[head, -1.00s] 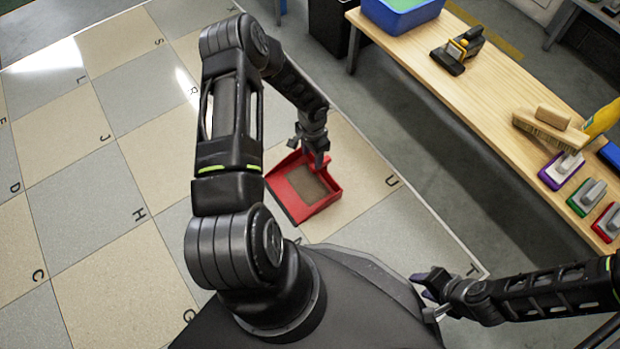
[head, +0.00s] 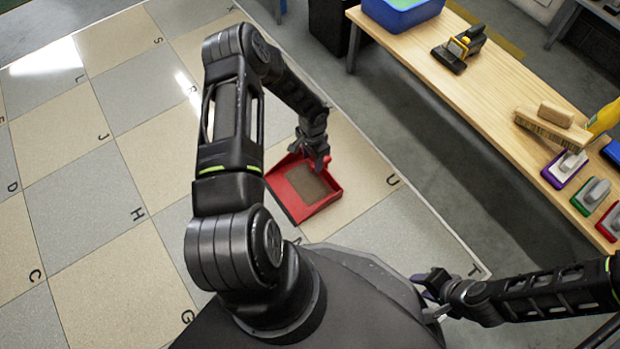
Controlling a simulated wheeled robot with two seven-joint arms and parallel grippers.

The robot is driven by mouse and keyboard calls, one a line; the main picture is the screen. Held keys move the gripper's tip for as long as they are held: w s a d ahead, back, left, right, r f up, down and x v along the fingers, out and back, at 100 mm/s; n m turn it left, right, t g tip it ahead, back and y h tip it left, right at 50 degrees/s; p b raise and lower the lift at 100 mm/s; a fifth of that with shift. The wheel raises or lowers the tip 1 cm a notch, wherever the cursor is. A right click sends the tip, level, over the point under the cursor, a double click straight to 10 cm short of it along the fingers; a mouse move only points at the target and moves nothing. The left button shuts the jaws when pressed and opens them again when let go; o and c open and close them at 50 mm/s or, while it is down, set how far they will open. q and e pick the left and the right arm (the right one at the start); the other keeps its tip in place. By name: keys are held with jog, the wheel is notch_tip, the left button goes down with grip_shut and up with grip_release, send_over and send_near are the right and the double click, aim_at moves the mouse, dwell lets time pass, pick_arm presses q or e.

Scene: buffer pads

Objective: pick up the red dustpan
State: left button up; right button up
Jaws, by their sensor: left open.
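The red dustpan (head: 333,200) lies on the tiled floor in the middle of the head view, with a brownish patch inside its tray. Its red handle stands at its far side, partly hidden by my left gripper. My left gripper (head: 318,158) reaches down over the far edge of the dustpan, with its open fingers at the handle. I cannot tell whether the fingers touch it. My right gripper (head: 428,284) is low at the right, apart from the dustpan, with something purple by its fingers; its jaw state is unclear.
A wooden table (head: 455,105) runs along the right. It holds a blue bin (head: 402,16), a black-and-yellow tool (head: 458,48), a wooden brush (head: 552,125), a yellow bottle (head: 603,119) and several coloured pads (head: 564,168). The lettered floor tiles at the left are clear.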

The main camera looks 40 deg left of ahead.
aim_at(313, 165)
pick_arm(q)
notch_tip(313, 165, down, 5)
jog(key=shift+r+b, duration=0.2)
jog(key=shift+b, duration=0.85)
jog(key=shift+c, duration=0.6)
grip_shut()
